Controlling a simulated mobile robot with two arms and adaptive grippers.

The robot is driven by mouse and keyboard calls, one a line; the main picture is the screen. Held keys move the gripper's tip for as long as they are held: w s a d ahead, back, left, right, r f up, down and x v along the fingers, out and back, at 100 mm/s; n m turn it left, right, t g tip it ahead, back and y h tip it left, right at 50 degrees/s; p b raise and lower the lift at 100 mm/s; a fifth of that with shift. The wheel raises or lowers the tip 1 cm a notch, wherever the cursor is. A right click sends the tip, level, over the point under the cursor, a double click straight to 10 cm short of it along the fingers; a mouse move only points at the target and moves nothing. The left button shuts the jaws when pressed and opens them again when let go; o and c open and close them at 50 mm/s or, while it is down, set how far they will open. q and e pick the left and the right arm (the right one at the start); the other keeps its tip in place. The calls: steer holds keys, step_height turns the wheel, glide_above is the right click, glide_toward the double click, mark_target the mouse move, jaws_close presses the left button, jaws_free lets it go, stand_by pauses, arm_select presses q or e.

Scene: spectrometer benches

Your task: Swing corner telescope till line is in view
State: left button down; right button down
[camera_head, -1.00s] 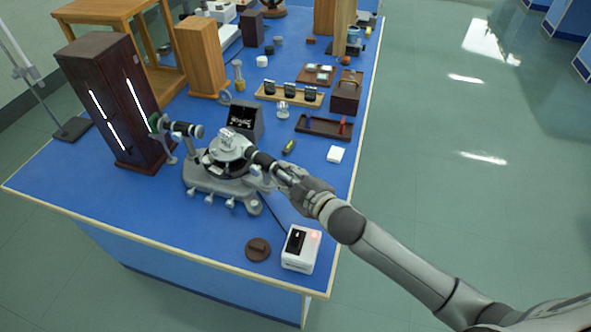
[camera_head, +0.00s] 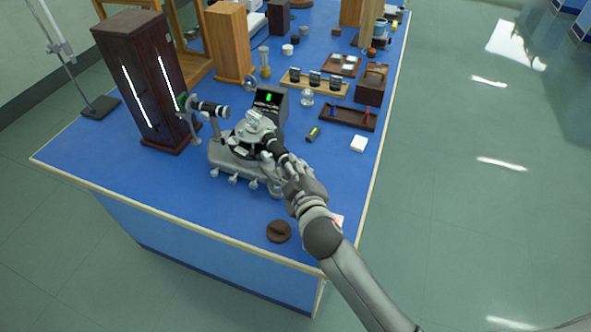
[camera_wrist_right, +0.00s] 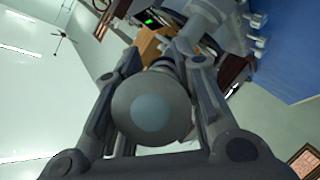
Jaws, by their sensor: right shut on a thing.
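The spectrometer (camera_head: 238,160) stands near the front of the blue bench, with its collimator (camera_head: 212,109) pointing left at the dark wooden lamp cabinet. Its telescope (camera_head: 276,148) points from the round table toward the front right. My right gripper (camera_head: 297,180) is shut on the telescope's outer end. In the right wrist view the round eyepiece end of the telescope (camera_wrist_right: 150,108) sits between my two fingers. A small dark screen (camera_head: 268,104) behind the spectrometer shows a green mark. My left gripper is not in view.
The lamp cabinet (camera_head: 147,82) with bright slits stands at the left. A brown disc (camera_head: 279,231) lies near the front edge. My arm mostly hides a white box.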

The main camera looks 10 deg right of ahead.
steer(key=c, duration=1.3)
jaws_free()
steer(key=v, duration=1.2)
